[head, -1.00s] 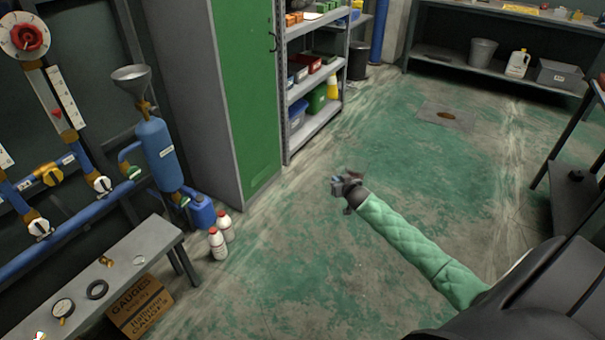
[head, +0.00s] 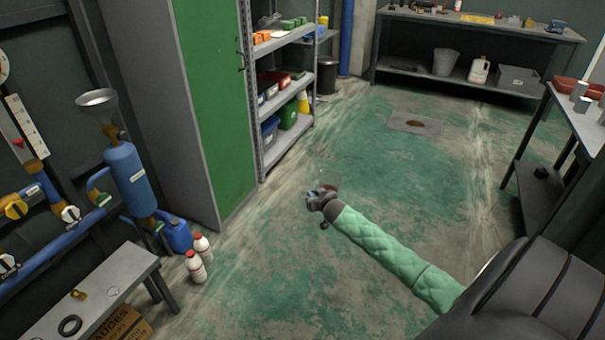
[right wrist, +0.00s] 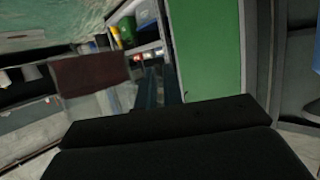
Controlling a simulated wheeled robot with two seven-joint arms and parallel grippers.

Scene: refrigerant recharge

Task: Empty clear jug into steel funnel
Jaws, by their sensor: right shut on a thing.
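The steel funnel (head: 97,98) stands mouth up on top of a blue upright cylinder (head: 130,180) at the left of the head view. My right gripper (head: 320,195) is out over the open floor, well to the right of the funnel and apart from it. It is shut on the clear jug (head: 331,179), which is small and hard to make out against the floor. In the right wrist view the jug shows as a see-through shape with a dark red-brown part (right wrist: 90,75). Its rim and handle cannot be told apart. My left gripper is not in view.
A grey bench (head: 105,290) and two white bottles (head: 197,260) stand below the cylinder. A green-fronted cabinet (head: 215,100) and a shelf rack (head: 288,90) stand behind. A workbench (head: 480,25) is at the back, a dark table (head: 545,150) at the right.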

